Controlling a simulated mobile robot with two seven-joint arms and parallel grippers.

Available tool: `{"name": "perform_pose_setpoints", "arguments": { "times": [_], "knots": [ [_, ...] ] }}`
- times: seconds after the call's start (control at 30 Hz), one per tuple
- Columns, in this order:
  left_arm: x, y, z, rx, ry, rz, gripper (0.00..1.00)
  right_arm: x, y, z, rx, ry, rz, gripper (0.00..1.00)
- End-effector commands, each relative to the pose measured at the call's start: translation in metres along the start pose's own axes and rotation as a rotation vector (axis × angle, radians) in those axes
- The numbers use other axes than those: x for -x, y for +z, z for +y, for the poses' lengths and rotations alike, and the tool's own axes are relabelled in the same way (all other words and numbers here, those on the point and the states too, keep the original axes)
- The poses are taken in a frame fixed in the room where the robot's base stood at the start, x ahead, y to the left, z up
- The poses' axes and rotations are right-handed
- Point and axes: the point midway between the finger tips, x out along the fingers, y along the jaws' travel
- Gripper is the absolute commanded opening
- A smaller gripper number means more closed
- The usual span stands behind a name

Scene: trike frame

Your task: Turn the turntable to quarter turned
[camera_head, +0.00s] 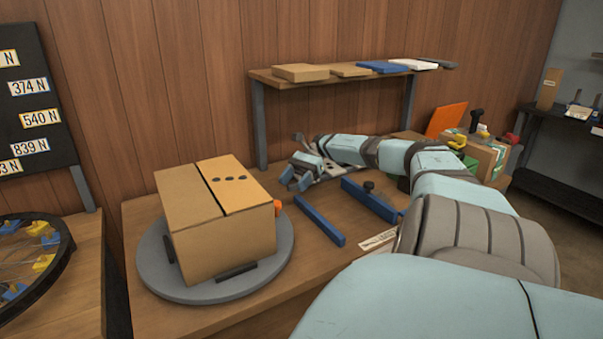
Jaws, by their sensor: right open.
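The turntable (218,294) is a round grey disc on the wooden workbench, left of centre. A closed cardboard box (215,218) stands on it, with dark marks on its top and a small orange piece (277,207) at its right side. Dark strips lie on the disc along the box's foot. My right gripper (289,180) is behind and to the right of the box, apart from it, with its jaws open and empty. My left gripper is out of view.
Blue bars (319,221) lie on the bench right of the turntable. A shelf (344,76) with flat boxes stands behind. A spoked wheel (30,259) lies at the left. A carton with tools (484,157) stands at the right. My right arm covers the bench's right part.

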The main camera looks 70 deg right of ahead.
Motion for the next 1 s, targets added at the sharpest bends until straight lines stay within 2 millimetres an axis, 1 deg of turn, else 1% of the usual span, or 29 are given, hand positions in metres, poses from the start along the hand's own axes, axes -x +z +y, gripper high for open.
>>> {"name": "perform_pose_setpoints", "arguments": {
  "times": [0.03,0.1,0.3,0.5,1.0],
  "knots": [
    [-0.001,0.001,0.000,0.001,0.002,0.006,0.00,0.010,-0.001,-0.002,0.004,-0.006,-0.001,0.57],
    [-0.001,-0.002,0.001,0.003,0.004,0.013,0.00,0.023,-0.001,-0.001,0.003,-0.005,-0.002,0.57],
    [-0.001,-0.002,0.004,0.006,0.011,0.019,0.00,0.040,-0.001,-0.001,0.003,-0.002,-0.001,0.57],
    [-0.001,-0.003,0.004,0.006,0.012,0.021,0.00,0.046,-0.001,0.000,0.000,0.001,-0.001,0.57],
    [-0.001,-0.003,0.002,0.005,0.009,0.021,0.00,0.046,0.000,0.000,0.000,0.001,-0.001,0.57]
  ]
}}
